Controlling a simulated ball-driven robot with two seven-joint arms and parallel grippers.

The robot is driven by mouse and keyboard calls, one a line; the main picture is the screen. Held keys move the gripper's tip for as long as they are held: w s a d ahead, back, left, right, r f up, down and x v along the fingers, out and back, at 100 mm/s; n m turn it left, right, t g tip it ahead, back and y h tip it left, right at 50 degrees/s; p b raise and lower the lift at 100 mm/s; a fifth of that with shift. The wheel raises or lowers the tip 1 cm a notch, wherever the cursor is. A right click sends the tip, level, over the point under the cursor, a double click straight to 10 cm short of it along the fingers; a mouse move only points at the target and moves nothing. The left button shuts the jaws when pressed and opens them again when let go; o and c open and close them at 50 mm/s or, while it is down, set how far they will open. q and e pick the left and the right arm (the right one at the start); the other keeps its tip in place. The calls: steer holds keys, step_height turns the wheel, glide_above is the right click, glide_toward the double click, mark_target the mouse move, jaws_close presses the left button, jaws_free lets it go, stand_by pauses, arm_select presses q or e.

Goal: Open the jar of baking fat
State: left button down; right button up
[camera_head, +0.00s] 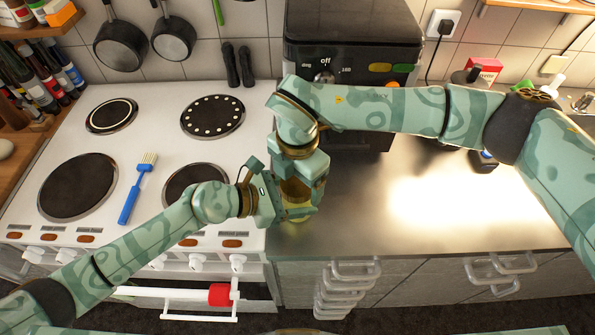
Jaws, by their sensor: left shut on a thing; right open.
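The jar of baking fat (297,212), yellowish, stands on the metal counter just right of the white cooker. My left gripper (288,202) reaches it from the left and is shut on it low on its body. My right gripper (298,175) is directly above the jar, pointing down, with its open jaws around the upper part. The jar's lid is hidden by my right gripper, so I cannot tell whether the fingers touch it.
The white cooker (100,140) has several hotplates and a blue brush (138,190) lying between them. A black coffee machine (352,45) stands behind the jar. The steel counter (420,215) to the right is mostly clear. Pans (120,45) hang on the wall.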

steer(key=c, duration=1)
steer(key=n, duration=0.3)
